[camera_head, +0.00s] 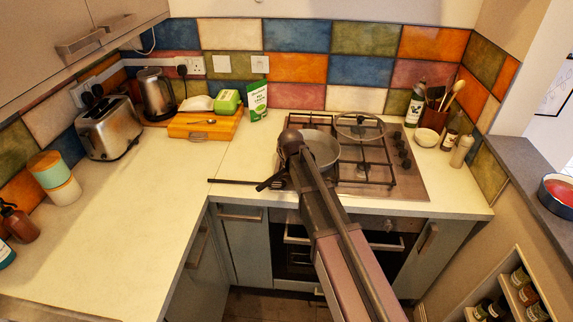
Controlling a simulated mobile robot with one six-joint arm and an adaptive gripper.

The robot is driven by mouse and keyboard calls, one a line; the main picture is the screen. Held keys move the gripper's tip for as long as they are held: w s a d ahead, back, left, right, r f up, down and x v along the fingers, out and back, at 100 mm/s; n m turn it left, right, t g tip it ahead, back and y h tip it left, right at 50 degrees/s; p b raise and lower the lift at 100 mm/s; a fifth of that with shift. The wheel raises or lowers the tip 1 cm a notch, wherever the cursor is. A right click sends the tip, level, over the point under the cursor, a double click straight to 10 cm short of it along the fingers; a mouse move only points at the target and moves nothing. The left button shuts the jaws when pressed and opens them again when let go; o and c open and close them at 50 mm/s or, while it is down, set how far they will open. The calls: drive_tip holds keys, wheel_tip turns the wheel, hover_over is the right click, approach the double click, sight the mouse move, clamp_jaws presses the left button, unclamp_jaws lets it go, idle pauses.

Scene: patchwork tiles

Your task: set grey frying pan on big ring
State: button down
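The grey frying pan (323,151) is at the left part of the gas hob (408,182), partly hidden behind my arm. I cannot tell whether it rests on the grate or is slightly above it. My gripper (270,184) is dark and small, just left of the pan near the counter's front edge, where the pan's handle seems to be. Its fingers are too small and overlapped to show whether they are open or shut on the handle. Which burner is the big ring is not clear, as the pan and arm cover part of the hob.
A round, lid-like object (360,125) lies at the back of the hob. A long dark bar (232,182) lies left of my gripper. A wooden board (205,128) and a green-white packet (257,100) stand behind.

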drive_tip(key=shift+f+b, duration=0.3)
drive_tip(key=shift+f, duration=0.05)
drive_tip(key=c, duration=0.8)
unclamp_jaws()
drive_tip(key=shift+r, duration=0.25)
drive_tip(key=shift+s+r+p, duration=0.15)
drive_tip(key=shift+r+p, duration=0.3)
drive_tip(key=shift+p, duration=0.2)
drive_tip(key=p+v, duration=1)
drive_tip(key=v, duration=0.1)
drive_tip(key=shift+r, duration=0.15)
drive_tip(key=shift+s+d, duration=0.1)
